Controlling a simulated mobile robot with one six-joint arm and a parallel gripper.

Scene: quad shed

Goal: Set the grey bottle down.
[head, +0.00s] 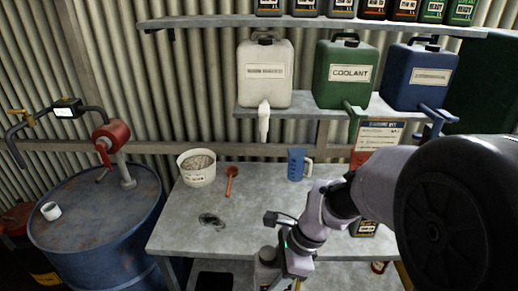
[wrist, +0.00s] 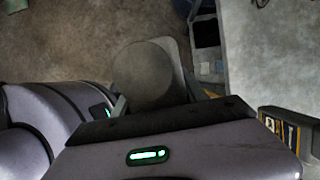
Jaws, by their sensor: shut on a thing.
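The grey bottle shows in the head view as a round grey top (head: 267,256) at the bench's front edge, low in the picture. My gripper (head: 282,270) is shut on it, with the arm reaching in from the right. In the wrist view the bottle (wrist: 148,72) is a round grey disc seen end-on, between the fingers of my gripper (wrist: 152,100). Floor shows beyond it to the left and the bench top (wrist: 280,60) to its right. Its lower part is hidden, and I cannot tell whether its base touches anything.
The grey bench (head: 180,240) holds a white bucket (head: 197,168), a red scoop (head: 231,178), a blue jug (head: 297,164), a dark stain and a dark, yellow-labelled container (head: 365,229). A blue drum (head: 95,225) stands left. The bench's front left is clear.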

